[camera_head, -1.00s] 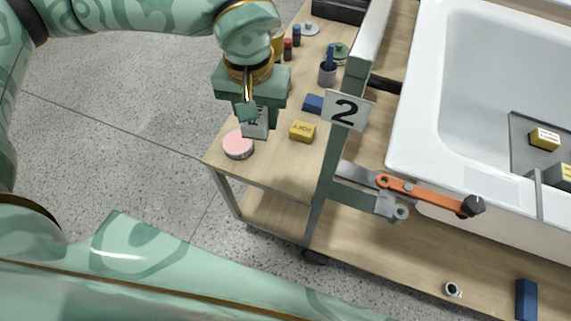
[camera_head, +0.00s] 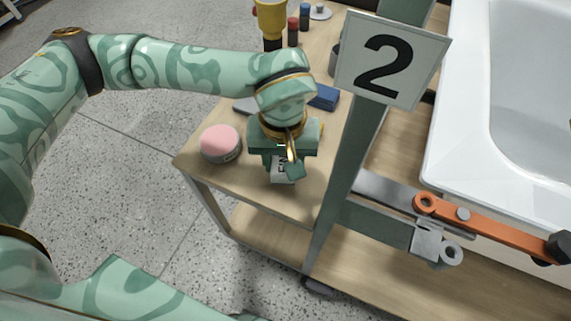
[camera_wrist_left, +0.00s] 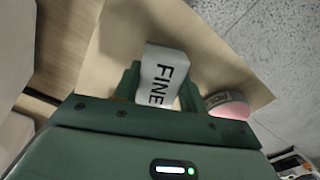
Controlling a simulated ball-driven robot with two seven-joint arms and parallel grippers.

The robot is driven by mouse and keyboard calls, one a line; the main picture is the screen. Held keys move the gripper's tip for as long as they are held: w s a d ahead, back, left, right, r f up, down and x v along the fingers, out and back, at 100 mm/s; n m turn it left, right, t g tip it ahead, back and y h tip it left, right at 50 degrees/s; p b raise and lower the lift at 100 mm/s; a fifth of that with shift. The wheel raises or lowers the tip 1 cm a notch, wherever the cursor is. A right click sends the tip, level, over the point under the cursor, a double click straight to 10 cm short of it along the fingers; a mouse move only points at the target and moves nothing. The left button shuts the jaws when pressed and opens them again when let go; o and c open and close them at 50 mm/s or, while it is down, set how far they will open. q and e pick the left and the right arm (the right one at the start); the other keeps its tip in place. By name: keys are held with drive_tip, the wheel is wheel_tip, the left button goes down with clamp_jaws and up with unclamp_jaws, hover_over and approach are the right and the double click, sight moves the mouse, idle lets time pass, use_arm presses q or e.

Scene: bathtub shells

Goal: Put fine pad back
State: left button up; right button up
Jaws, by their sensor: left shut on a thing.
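The fine pad (camera_head: 282,176) is a small pale grey-white block with dark lettering. In the left wrist view the pad (camera_wrist_left: 163,75) reads FINE and sits between the fingers. My left gripper (camera_head: 285,170) is shut on it over the front part of the wooden cart top (camera_head: 296,205), right of a pink-topped round tin (camera_head: 221,144). The tin also shows in the left wrist view (camera_wrist_left: 228,105). I cannot tell whether the pad touches the wood. My right gripper is out of view.
A blue block (camera_head: 323,97) lies behind my gripper. A green post with a "2" sign (camera_head: 392,60) stands close on the right. An orange-handled clamp (camera_head: 490,228) and the white tub (camera_head: 470,150) lie beyond it. Small bottles (camera_head: 293,32) stand at the back.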

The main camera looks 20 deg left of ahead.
sight(283, 160)
use_arm(q)
wheel_tip(283, 160, down, 2)
drive_tip(key=shift+f+b, duration=0.1)
drive_tip(key=shift+b, duration=0.2)
drive_tip(key=shift+w, duration=0.1)
drive_tip(key=o, duration=0.9)
drive_tip(key=shift+o, duration=0.2)
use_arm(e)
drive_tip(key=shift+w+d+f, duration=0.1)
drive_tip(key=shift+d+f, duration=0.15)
use_arm(q)
drive_tip(key=shift+r, duration=0.3)
wheel_tip(283, 160, up, 11)
drive_tip(key=p, duration=0.5)
drive_tip(key=shift+r+p, duration=0.2)
drive_tip(key=shift+p, duration=0.2)
drive_tip(key=shift+r, duration=0.15)
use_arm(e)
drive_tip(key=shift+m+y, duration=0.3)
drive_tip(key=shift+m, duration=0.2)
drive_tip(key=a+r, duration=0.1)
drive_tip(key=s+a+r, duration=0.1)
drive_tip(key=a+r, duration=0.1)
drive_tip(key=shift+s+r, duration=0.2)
